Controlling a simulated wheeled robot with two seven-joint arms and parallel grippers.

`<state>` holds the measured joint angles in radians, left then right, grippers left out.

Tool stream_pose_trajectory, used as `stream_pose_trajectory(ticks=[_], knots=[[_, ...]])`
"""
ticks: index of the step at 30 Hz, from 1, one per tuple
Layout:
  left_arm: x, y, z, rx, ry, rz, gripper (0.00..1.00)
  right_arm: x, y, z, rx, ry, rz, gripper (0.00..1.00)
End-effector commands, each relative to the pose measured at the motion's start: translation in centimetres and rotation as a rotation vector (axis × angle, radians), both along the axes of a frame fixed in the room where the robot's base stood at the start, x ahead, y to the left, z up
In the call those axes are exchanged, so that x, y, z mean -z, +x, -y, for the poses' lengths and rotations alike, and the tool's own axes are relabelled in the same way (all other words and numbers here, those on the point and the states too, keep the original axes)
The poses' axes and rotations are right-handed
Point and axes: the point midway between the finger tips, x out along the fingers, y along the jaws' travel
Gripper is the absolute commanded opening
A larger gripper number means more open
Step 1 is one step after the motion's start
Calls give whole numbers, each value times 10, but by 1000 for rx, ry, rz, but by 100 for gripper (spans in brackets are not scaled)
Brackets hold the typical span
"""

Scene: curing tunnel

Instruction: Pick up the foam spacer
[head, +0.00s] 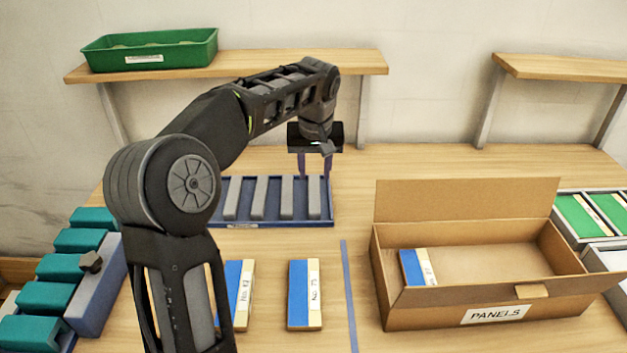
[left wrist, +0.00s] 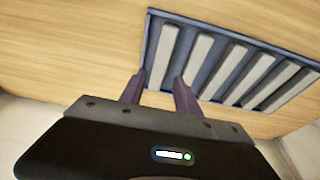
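Several light grey bars, which look like the foam spacers, lie side by side in a blue tray (head: 270,224) at the middle back of the table. My left gripper (head: 314,172) points down over the back end of the rightmost spacer (head: 314,199). In the left wrist view, the open fingers of this gripper (left wrist: 160,80) are on either side of the end of that spacer (left wrist: 162,56), with nothing held. I cannot tell whether the fingertips are below its top. My left arm hides the tray's left part. My right gripper is not in view.
A cardboard box (head: 420,306) labelled PANELS stands at the right with a blue panel (head: 412,268) in it. Another panel (head: 298,296) lies in front of the tray. Teal blocks (head: 45,298) stand at left. A green bin (head: 195,52) sits on the shelf behind.

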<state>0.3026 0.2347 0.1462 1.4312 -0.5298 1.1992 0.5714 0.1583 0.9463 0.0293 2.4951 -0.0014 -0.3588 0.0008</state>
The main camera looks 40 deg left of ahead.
Motion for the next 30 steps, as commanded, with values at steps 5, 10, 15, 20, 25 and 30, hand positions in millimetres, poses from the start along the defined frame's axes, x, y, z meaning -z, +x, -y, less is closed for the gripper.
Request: stream_pose_trajectory(ticks=[5,10,15,20,25,30], knots=[[0,0,0,0,0,0,39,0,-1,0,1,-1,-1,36],[2,0,0,0,-1,-1,39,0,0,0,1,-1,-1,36],[19,4,-3,0,0,-2,39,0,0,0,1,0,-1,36],[25,6,-4,0,0,0,39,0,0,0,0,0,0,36],[25,6,-4,0,0,0,39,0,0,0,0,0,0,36],[33,7,-6,0,0,-2,39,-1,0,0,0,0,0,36]])
